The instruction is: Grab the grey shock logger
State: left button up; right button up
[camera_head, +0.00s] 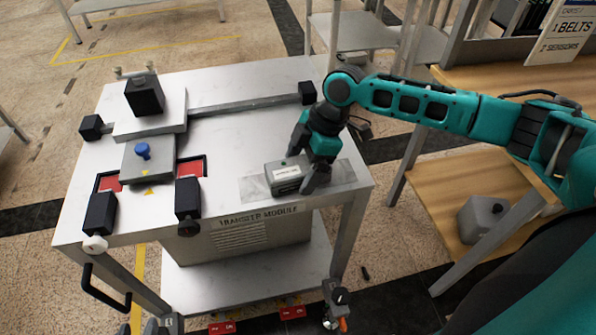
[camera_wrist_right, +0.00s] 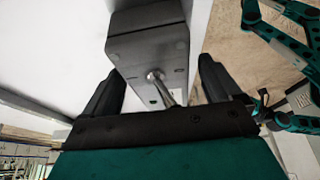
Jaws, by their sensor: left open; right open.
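My right gripper (camera_head: 309,165) is open and low over the logger. In the right wrist view, the logger (camera_wrist_right: 148,50) lies between the two dark fingers of my right gripper (camera_wrist_right: 160,80), with gaps visible at both sides. A short metal pin shows between the logger and the palm. In the head view the gripper hides part of the logger. I cannot make out my left gripper.
The white table (camera_head: 245,135) carries a rail, black clamps and a black block (camera_head: 144,96) on the left. A wooden bench (camera_head: 440,185) stands to the right, with a grey box (camera_head: 482,217) on its lower shelf. The table's middle is clear.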

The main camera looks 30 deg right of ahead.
jog(key=shift+c, duration=0.4)
jog(key=shift+r, duration=0.1)
jog(key=c, duration=1.1)
